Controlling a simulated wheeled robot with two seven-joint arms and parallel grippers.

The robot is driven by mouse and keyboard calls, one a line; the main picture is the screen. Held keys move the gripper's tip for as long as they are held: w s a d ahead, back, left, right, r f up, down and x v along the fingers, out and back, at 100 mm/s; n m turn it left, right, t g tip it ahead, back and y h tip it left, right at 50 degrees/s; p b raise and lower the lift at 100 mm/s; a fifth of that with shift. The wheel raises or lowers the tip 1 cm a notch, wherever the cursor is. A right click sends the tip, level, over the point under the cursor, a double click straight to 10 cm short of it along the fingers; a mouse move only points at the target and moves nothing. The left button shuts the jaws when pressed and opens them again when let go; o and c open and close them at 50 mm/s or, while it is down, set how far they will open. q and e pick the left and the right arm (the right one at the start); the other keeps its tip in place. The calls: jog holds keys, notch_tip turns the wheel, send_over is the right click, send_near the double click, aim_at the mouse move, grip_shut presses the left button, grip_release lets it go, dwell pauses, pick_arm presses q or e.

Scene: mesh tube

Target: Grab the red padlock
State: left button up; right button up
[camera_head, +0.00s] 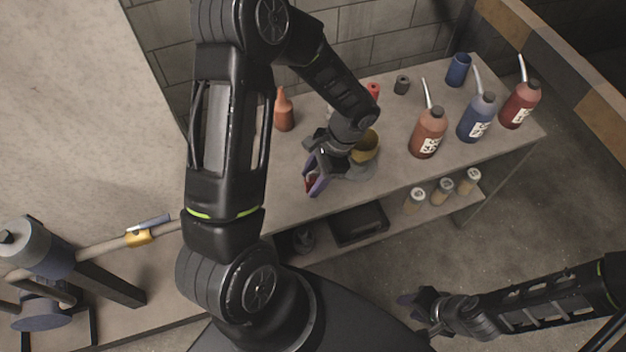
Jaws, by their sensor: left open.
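A small red object, which looks like the red padlock (311,182), shows at the front edge of the table. It is mostly hidden by my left gripper (317,175). My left gripper is open, with its purple fingers down at the red object, one on either side as far as I can tell. Whether the fingers touch it is not clear. My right gripper (413,303) is low at the right, above the floor and far from the table; its finger opening cannot be made out.
A yellow round thing (366,146) stands close beside my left gripper. An orange squeeze bottle (284,110) stands behind left. Three spouted bottles, brown (428,133), blue (477,118) and dark red (520,105), stand at the right. A lower shelf holds a black tray (358,223) and small jars (442,191).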

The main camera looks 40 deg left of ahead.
dwell(0.5)
pick_arm(q)
grip_shut()
dwell(0.3)
